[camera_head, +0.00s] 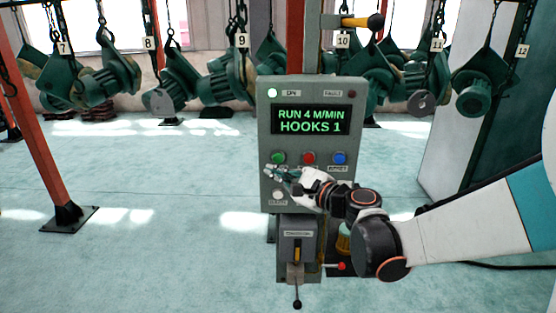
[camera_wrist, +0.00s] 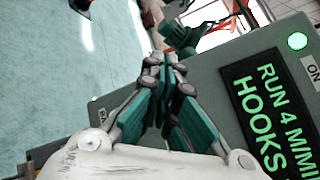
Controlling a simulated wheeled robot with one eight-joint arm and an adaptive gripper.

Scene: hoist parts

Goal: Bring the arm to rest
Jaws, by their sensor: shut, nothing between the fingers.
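My gripper (camera_head: 270,171) is in front of the left side of a grey control panel (camera_head: 268,118), near its row of buttons. In the wrist view my gripper (camera_wrist: 165,62) has its teal fingers brought together with nothing between them, beside the panel (camera_wrist: 205,88). My white arm (camera_head: 465,225) reaches in from the right of the head view. The panel's display (camera_head: 310,120) reads "RUN 4 M/MIN HOOKS 1". A white lamp (camera_head: 272,93) at the top left is lit, and it looks green in the wrist view (camera_wrist: 297,41). I cannot tell whether the fingers touch the panel.
A green button (camera_head: 278,157), a red button (camera_head: 309,158) and a blue button (camera_head: 339,158) sit on the panel. A box with a lever (camera_head: 297,250) is below. Green hoist parts (camera_head: 115,80) hang on chains behind. An orange post (camera_head: 45,130) stands left. Open floor lies left.

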